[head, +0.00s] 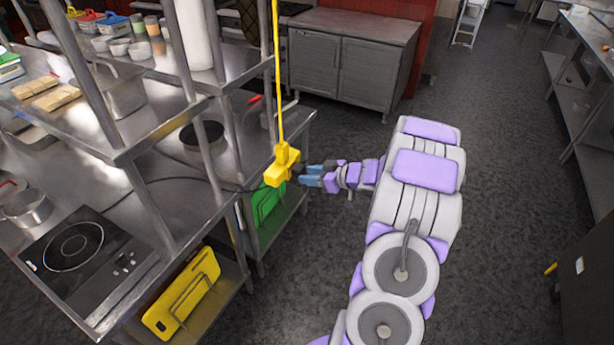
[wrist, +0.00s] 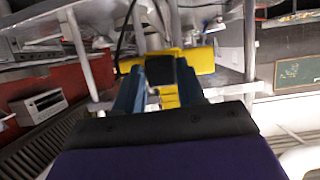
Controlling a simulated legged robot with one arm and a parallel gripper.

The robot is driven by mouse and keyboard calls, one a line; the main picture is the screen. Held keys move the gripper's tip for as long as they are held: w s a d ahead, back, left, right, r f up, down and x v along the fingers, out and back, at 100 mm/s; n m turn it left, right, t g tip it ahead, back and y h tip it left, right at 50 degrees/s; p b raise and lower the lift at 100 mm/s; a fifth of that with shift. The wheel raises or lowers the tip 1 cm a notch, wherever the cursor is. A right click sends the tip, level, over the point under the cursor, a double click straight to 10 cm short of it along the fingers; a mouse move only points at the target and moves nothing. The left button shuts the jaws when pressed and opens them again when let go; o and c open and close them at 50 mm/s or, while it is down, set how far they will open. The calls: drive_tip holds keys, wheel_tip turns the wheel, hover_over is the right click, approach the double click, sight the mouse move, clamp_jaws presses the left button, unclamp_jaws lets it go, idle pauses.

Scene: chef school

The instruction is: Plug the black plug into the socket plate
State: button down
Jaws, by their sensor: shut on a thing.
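The yellow socket block (head: 282,166) hangs on a yellow cord above the aisle beside the steel shelving. My gripper (head: 302,175) reaches it from the right, with its blue fingers close against the block. In the wrist view my gripper (wrist: 160,88) has its fingers shut on the black plug (wrist: 160,70), which sits in front of the yellow socket block (wrist: 198,62). The plug is mostly hidden by the fingers in the head view. Plug and block overlap in the wrist view, and I cannot tell whether the prongs are in the socket.
A dark cable (head: 228,186) runs from the block area toward the steel worktable with the induction hob (head: 78,250). A shelf post (head: 205,150) stands left of the block. Green (head: 268,200) and yellow boards (head: 185,290) sit on the lower shelf. The floor (head: 500,200) at right is clear.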

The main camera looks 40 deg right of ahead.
drive_tip(key=shift+s+d+f, duration=0.1)
drive_tip(key=shift+s+d, duration=0.1)
drive_tip(key=shift+d, duration=0.3)
drive_tip(key=shift+s+d+f, duration=0.1)
drive_tip(key=shift+s+d, duration=0.1)
drive_tip(key=shift+d, duration=0.25)
drive_tip(key=shift+n, duration=0.3)
drive_tip(key=shift+w+a+r+p, duration=0.15)
drive_tip(key=shift+a+p, duration=0.15)
drive_tip(key=shift+a, duration=0.35)
drive_tip(key=shift+s+a+r+p, duration=0.15)
drive_tip(key=shift+a+p, duration=0.1)
drive_tip(key=shift+a, duration=0.4)
drive_tip(key=shift+w+a+r+p, duration=0.15)
drive_tip(key=shift+a+p, duration=0.15)
drive_tip(key=shift+a, duration=0.35)
idle(0.9)
